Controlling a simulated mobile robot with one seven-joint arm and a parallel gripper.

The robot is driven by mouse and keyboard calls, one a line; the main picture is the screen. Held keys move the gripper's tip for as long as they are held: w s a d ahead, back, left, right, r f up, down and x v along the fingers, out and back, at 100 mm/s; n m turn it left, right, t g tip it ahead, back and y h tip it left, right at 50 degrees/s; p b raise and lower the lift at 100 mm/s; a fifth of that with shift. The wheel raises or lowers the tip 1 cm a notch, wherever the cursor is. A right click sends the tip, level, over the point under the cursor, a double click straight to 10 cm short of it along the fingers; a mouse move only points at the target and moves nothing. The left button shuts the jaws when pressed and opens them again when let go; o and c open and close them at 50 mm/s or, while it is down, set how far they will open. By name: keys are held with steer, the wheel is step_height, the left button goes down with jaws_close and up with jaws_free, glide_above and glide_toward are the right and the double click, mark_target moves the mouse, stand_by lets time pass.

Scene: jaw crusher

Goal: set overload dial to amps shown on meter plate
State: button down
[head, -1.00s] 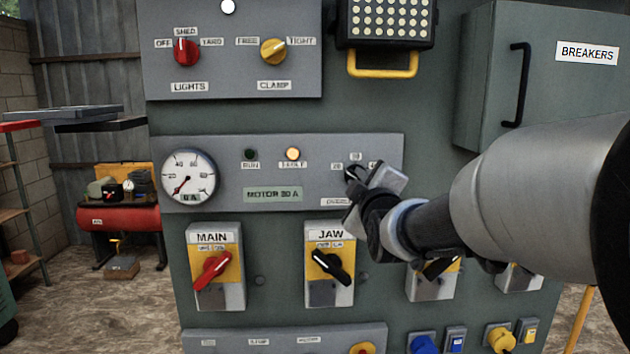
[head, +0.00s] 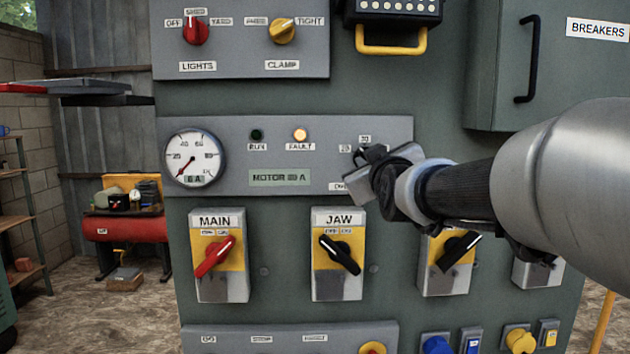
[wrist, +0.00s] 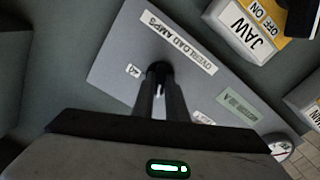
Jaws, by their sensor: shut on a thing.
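The overload dial is a small black knob (wrist: 158,68) on the grey panel beside the "OVERLOAD AMPS" label (wrist: 181,43) in the wrist view. My gripper (wrist: 160,82) is shut on it. In the head view my gripper (head: 372,172) covers most of the dial and part of its scale. Labels that look like 20 (head: 345,149) and 30 (head: 365,139) show; the right end of the scale is hidden. I cannot tell where the dial points. The green meter plate (head: 280,177) reads "MOTOR", then blurred digits, perhaps 30, then "A".
A round gauge (head: 194,158) is at the panel's left. The fault lamp (head: 300,135) glows amber; the run lamp (head: 257,135) is dark. MAIN (head: 215,257) and JAW (head: 339,254) switches sit below. The breakers cabinet (head: 545,65) stands out at upper right.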

steer(key=m+b, duration=0.4)
steer(key=m, duration=0.1)
steer(key=shift+f+b, duration=0.15)
steer(key=shift+b, duration=0.15)
stand_by(0.4)
steer(key=c, duration=1.8)
jaws_free()
steer(key=shift+o, duration=0.2)
steer(key=s, duration=1.7)
steer(key=shift+s+b, duration=0.2)
steer(key=shift+b, duration=0.25)
